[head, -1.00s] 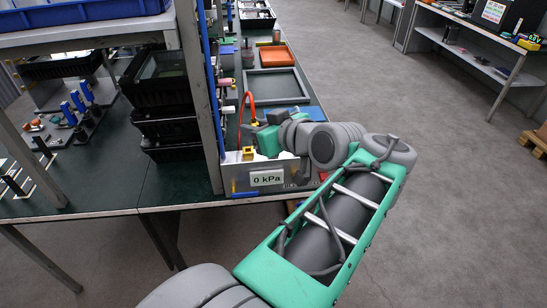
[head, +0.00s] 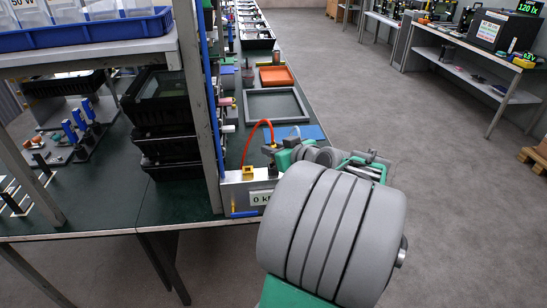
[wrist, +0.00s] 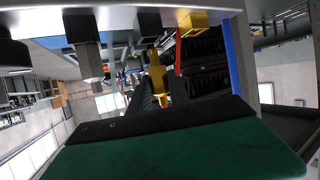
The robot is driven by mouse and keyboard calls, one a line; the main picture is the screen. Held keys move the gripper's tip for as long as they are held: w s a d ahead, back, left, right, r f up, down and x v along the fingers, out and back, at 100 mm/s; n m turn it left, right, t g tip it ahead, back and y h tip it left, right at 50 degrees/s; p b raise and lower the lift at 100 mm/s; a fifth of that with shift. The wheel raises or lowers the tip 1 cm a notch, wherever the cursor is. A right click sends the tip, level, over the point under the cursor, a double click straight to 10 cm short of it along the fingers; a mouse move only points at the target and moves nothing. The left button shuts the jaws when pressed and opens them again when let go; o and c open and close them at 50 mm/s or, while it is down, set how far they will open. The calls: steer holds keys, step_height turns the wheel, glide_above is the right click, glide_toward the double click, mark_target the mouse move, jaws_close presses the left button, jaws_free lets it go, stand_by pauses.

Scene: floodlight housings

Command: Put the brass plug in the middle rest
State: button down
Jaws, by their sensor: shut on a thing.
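The brass plug (wrist: 155,66) shows yellow in the middle of the wrist view, at the end of my gripper (wrist: 161,92), which is shut on it. Its upper end in the picture lines up with a black fitting (wrist: 149,22) on the grey box; I cannot tell whether they touch. The wrist view is upside down, so the fittings hang from the box's edge. A grey hex-shaped piece (wrist: 91,65) sits in another black fitting left of the plug. I cannot tell for sure which fitting is the middle rest. In the head view my arm hides most of the gripper.
The grey box with the 0 kPa sign (head: 228,193) stands at the bench's front end. A yellow fitting (head: 248,172) on it carries a red hose (head: 256,126). Behind are an empty grey tray (head: 276,104) and an orange tray (head: 277,76). Black housings (head: 170,150) are stacked left.

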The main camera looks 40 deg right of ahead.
steer(key=shift+f, duration=1.75)
steer(key=c, duration=1.2)
jaws_free()
steer(key=shift+r, duration=0.1)
